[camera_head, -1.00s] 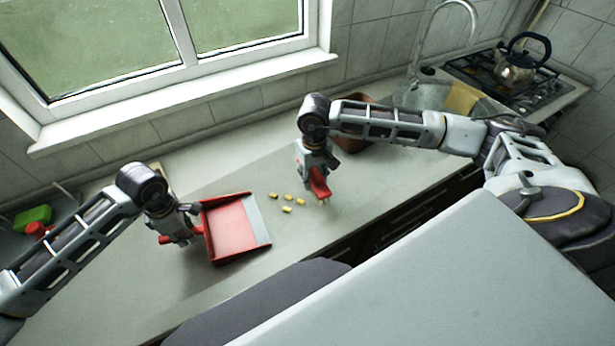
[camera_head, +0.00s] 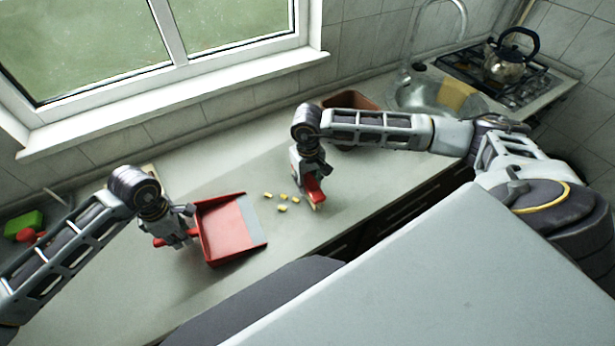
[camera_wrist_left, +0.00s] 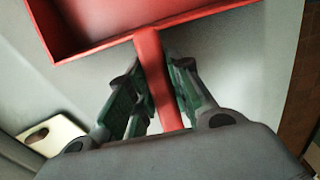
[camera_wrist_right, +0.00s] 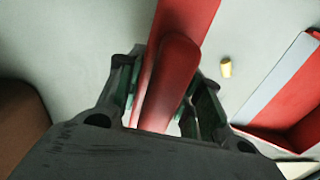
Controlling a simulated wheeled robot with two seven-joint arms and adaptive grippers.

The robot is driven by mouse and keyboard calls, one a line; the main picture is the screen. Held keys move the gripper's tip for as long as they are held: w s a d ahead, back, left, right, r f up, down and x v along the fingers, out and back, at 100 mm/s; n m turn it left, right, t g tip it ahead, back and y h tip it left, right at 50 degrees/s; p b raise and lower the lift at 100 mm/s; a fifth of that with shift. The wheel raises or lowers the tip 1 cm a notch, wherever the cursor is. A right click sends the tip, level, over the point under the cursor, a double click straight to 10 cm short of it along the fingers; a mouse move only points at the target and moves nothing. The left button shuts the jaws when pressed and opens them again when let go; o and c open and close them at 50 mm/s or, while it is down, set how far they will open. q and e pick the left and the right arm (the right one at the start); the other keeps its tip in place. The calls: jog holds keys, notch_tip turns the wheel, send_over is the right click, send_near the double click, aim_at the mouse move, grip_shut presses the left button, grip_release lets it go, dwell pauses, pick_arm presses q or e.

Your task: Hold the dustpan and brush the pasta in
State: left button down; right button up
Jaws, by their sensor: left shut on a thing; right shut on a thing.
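A red dustpan (camera_head: 228,232) with a grey front lip lies on the counter, its lip facing right. My left gripper (camera_head: 178,238) is shut on its handle; the left wrist view shows the red handle (camera_wrist_left: 160,80) between the fingers. My right gripper (camera_head: 308,180) is shut on a red brush (camera_head: 315,196), held low at the counter. The brush also fills the middle of the right wrist view (camera_wrist_right: 178,70). Several yellow pasta pieces (camera_head: 282,197) lie on the counter between the dustpan lip and the brush. One piece (camera_wrist_right: 226,68) shows in the right wrist view.
A brown pot (camera_head: 350,103) stands behind my right arm. A sink (camera_head: 412,92) and a stove with a kettle (camera_head: 507,62) are at the back right. The counter's front edge runs close to the dustpan.

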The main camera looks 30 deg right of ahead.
jog(key=shift+f, duration=1.25)
jog(key=shift+a+f, duration=0.1)
jog(key=shift+a, duration=0.2)
jog(key=shift+a, duration=0.15)
jog(key=shift+w+a, duration=0.2)
jog(key=shift+a, duration=3.25)
jog(key=shift+w+a, duration=0.2)
jog(key=shift+a, duration=3.25)
jog(key=shift+a, duration=0.1)
jog(key=shift+w+a, duration=0.1)
jog(key=shift+a, duration=1.75)
jog(key=shift+a, duration=0.15)
